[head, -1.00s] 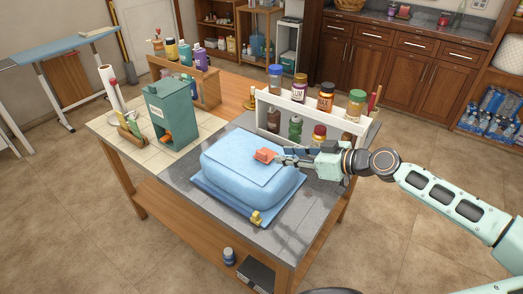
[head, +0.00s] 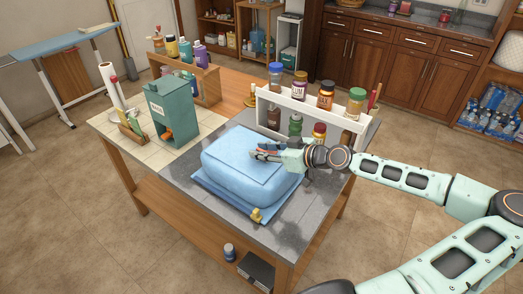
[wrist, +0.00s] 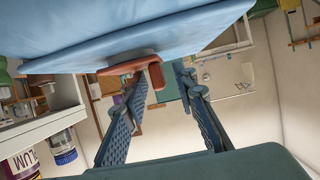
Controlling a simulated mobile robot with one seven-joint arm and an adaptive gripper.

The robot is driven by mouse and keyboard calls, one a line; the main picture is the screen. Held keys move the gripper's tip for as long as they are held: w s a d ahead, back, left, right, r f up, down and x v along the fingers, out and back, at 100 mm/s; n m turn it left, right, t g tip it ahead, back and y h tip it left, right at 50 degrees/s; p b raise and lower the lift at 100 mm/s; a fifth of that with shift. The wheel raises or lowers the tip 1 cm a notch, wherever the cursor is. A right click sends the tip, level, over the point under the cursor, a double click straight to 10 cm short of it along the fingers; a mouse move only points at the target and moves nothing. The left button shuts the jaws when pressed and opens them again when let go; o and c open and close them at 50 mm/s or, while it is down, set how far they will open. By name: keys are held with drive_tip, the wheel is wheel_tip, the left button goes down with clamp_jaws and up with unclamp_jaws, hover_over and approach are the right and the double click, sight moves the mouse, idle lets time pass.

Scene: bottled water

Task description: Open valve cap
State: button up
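The blue, puffy, box-shaped object (head: 245,181) lies on a blue mat on the grey end of the table. The orange-red valve cap (wrist: 127,66) sits against its blue surface in the wrist view, with a bent tab beside the left finger's tip. In the head view, my gripper covers most of the cap. My gripper (head: 258,152) is at the top of the blue object, and its fingers also show in the wrist view (wrist: 170,75). They are apart, with a gap between the tips. I cannot tell whether the left finger touches the cap.
A white shelf (head: 310,114) with several jars and bottles stands close behind my gripper. A small yellow object (head: 257,215) is at the mat's front corner. A teal box (head: 171,110) and a wooden rack (head: 190,84) stand to the left. The grey tabletop's front is clear.

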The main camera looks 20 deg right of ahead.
clamp_jaws()
drive_tip(key=shift+d+r, duration=0.1)
idle(0.3)
drive_tip(key=shift+w+d+r+m+g+y+b, duration=0.2)
drive_tip(key=shift+r+m+y, duration=0.1)
drive_tip(key=shift+m, duration=0.25)
drive_tip(key=shift+w+d+r+m+g+y+b, duration=0.15)
drive_tip(key=shift+r+m+y, duration=0.15)
drive_tip(key=shift+m, duration=0.25)
drive_tip(key=m+y, duration=0.1)
drive_tip(key=d+r+m+b, duration=0.1)
drive_tip(key=shift+w+d+m+g+y, duration=0.2)
drive_tip(key=shift+w+m+g+y, duration=0.1)
drive_tip(key=shift+w+g+y, duration=0.1)
drive_tip(key=m, duration=0.1)
drive_tip(key=w+d+m+y+b, duration=0.1)
drive_tip(key=d+m+y+b, duration=0.1)
drive_tip(key=m, duration=0.1)
drive_tip(key=shift+w+d+r, duration=0.15)
drive_tip(key=shift+w+r, duration=0.05)
drive_tip(key=shift+r, duration=0.15)
drive_tip(key=shift+w+d+f+m+y+b, duration=0.1)
drive_tip(key=shift+w+d+m+y+b, duration=0.25)
drive_tip(key=shift+m, duration=0.4)
drive_tip(key=shift+w+d+m+y+b, duration=0.15)
drive_tip(key=shift+d+m+y+b, duration=0.25)
drive_tip(key=shift+m, duration=0.35)
